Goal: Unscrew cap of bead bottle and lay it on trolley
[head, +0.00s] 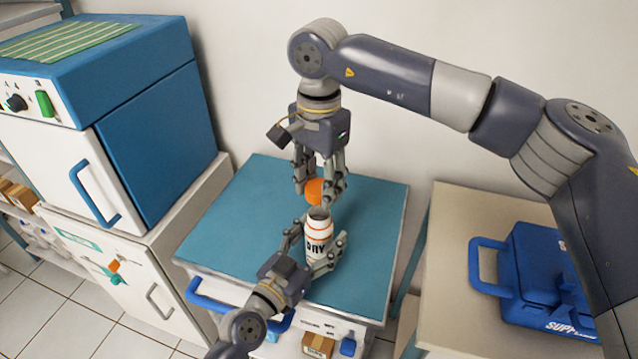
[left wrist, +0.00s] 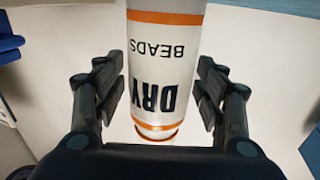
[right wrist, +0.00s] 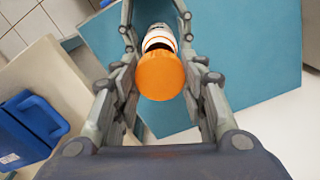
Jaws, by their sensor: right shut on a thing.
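The white bead bottle (head: 318,240) with orange bands stands upright near the trolley's front, its open mouth showing. Its "DRY BEADS" label shows in the left wrist view (left wrist: 165,60). My left gripper (head: 312,250) has its fingers on either side of the bottle; narrow gaps show beside it in the left wrist view, so it looks open. My right gripper (head: 319,190) is shut on the orange cap (head: 315,188) and holds it just above and behind the bottle mouth. In the right wrist view the cap (right wrist: 161,76) hides part of the bottle (right wrist: 160,38).
The blue trolley top (head: 240,225) is clear to the left and behind. A blue and white cabinet unit (head: 150,130) stands at left. A beige table (head: 450,240) with a blue case (head: 545,275) stands at right. The wall is close behind.

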